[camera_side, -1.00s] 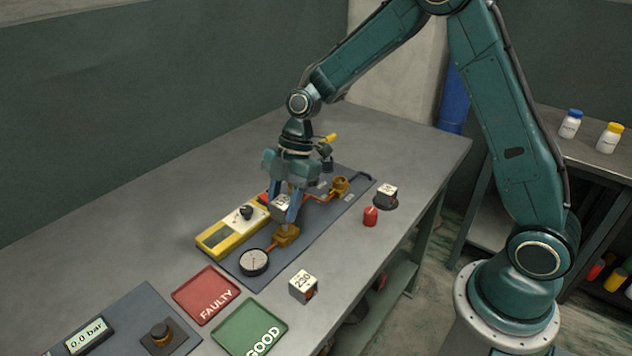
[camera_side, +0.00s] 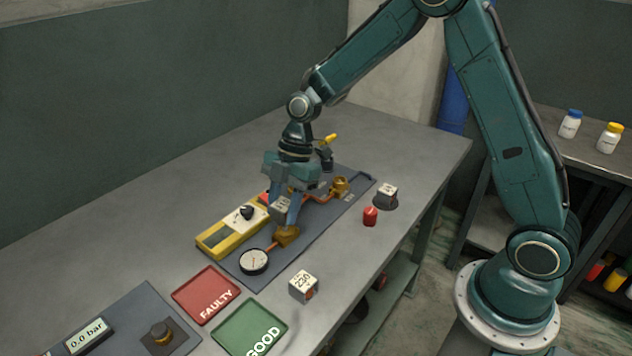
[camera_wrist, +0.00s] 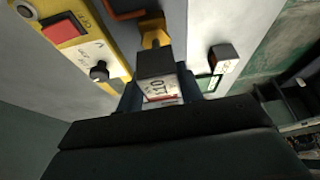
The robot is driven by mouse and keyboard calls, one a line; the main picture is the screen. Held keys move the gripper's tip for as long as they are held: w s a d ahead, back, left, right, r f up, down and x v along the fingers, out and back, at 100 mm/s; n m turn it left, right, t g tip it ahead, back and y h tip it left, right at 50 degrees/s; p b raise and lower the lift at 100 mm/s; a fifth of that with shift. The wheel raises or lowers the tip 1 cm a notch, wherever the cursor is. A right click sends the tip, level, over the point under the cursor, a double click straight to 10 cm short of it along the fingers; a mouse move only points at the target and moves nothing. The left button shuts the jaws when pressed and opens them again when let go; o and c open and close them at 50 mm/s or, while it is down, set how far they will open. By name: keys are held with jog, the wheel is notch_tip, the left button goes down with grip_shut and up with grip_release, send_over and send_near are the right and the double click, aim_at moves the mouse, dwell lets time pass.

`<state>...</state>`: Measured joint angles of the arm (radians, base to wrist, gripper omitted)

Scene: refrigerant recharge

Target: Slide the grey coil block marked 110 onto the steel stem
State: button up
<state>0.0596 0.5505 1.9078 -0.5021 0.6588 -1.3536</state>
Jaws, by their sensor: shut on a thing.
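My gripper (camera_side: 287,208) is shut on the grey coil block (camera_side: 281,206), just above the brass valve body (camera_side: 287,236) on the dark panel. In the wrist view the block (camera_wrist: 158,72) shows the marking 110 on its white label, between the fingers. The brass body (camera_wrist: 153,32) shows past the block's far end.
A yellow meter (camera_side: 232,231) lies left of the valve, and a round gauge (camera_side: 254,262) in front. Red FAULTY (camera_side: 206,295) and green GOOD (camera_side: 250,328) mats lie in front.

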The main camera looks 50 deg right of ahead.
jog(key=shift+f, duration=1.6)
dwell(0.4)
jog(key=o, duration=1.4)
jog(key=shift+r, duration=0.15)
jog(key=shift+r, duration=3.4)
